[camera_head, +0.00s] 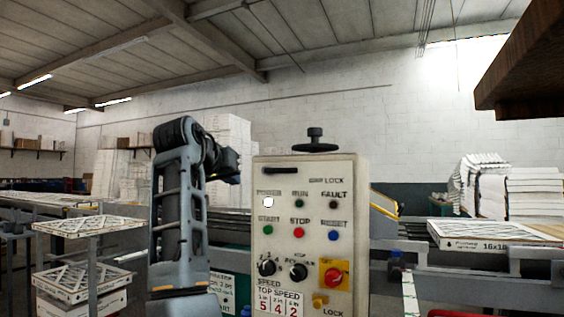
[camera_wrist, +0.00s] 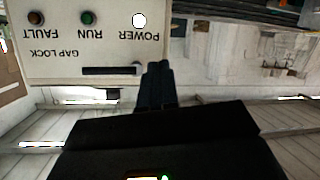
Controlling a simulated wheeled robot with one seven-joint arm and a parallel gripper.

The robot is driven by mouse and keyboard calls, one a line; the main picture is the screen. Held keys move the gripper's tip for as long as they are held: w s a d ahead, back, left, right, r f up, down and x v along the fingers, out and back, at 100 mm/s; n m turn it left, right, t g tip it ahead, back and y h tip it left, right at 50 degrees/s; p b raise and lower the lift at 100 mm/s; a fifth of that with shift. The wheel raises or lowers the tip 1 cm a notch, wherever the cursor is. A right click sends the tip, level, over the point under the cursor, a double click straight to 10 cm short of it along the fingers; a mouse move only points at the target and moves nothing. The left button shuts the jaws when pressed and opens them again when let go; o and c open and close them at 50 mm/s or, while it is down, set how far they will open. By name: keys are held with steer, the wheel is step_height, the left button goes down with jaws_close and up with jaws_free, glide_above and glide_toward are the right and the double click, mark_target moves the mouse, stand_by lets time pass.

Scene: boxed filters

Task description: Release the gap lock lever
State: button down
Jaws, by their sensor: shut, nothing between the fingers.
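The gap lock lever (camera_head: 281,170) is a dark horizontal bar near the top left of the cream control box's front panel (camera_head: 285,215). In the wrist view the panel is upside down; the lever (camera_wrist: 110,71) lies level beside the printed words GAP LOCK. My gripper (camera_wrist: 158,68) is shut and empty. Its fingertips are just off the lever's end, near the POWER lamp; I cannot tell whether they touch it. In the head view my gripper (camera_head: 231,164) is left of the box, partly hidden by my arm.
The panel also has lamps, coloured push buttons, two black knobs and a red switch on a yellow plate (camera_head: 334,275). A black handwheel (camera_head: 315,140) stands on top of the box. A conveyor with boxed filters (camera_head: 490,232) is at right, and a filter rack (camera_head: 85,224) is at left.

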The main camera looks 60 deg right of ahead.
steer(key=s+r+m+g+y, duration=0.1)
steer(key=s+r+m, duration=0.1)
steer(key=s+r, duration=0.2)
steer(key=s+r+m+g+y, duration=0.1)
steer(key=s+r, duration=0.3)
steer(key=r, duration=0.5)
steer(key=shift+s+r+m+b, duration=0.35)
steer(key=shift+r+m, duration=0.05)
steer(key=shift+m, duration=0.1)
steer(key=shift+d, duration=0.1)
glide_above(282, 171)
steer(key=a, duration=0.3)
step_height(282, 171, down, 5)
steer(key=shift+s+d+f, duration=0.1)
steer(key=shift+d+f, duration=0.05)
steer(key=shift+f, duration=0.5)
steer(key=shift+s+d+f, duration=0.15)
steer(key=shift+d+f, duration=0.05)
steer(key=shift+f, duration=0.5)
steer(key=shift+s+d+f, duration=0.1)
steer(key=shift+d+f, duration=0.05)
steer(key=shift+f, duration=0.5)
